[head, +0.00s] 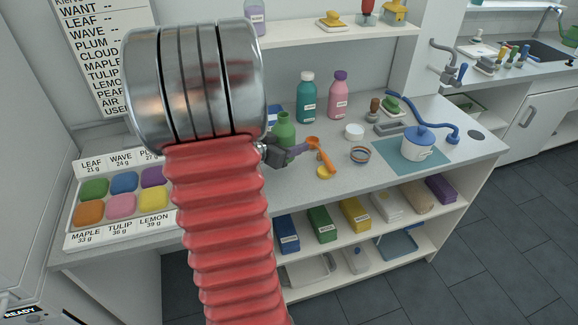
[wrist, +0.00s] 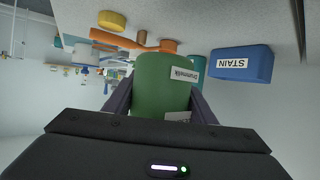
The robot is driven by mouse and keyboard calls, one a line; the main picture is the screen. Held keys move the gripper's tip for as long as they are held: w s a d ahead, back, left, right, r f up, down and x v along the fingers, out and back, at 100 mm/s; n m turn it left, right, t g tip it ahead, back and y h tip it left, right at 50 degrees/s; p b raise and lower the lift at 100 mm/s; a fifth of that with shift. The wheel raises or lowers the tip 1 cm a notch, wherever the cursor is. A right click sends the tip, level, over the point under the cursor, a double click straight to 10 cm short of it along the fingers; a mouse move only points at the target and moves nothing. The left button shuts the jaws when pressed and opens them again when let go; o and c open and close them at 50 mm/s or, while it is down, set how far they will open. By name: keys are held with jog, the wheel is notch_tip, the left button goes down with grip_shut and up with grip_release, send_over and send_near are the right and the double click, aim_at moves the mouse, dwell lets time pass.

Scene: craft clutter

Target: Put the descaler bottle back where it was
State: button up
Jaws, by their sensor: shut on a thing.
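My gripper (head: 282,150) is shut on a green bottle (head: 284,128) above the grey worktop. In the wrist view the green bottle (wrist: 160,80) sits between the two dark fingers, and its small white label seems to read "Drummelk". Part of a second label is hidden low down. No label in view can be read as descaler. A teal bottle (head: 306,98) and a pink bottle with a purple cap (head: 338,96) stand upright at the back of the worktop. A lilac bottle (head: 255,16) stands on the wall shelf. I cannot tell whether the green bottle touches the worktop.
An orange scoop-like thing (head: 320,150) lies right of my gripper, near a yellow disc (head: 325,172) and a white round tub (head: 354,131).

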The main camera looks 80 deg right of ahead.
aim_at(291, 169)
jog(key=shift+f, duration=1.4)
jog(key=shift+f, duration=0.15)
jog(key=shift+f, duration=1.95)
jog(key=shift+f, duration=0.1)
jog(key=o, duration=1.3)
jog(key=v, duration=1.2)
jog(key=shift+w, duration=0.1)
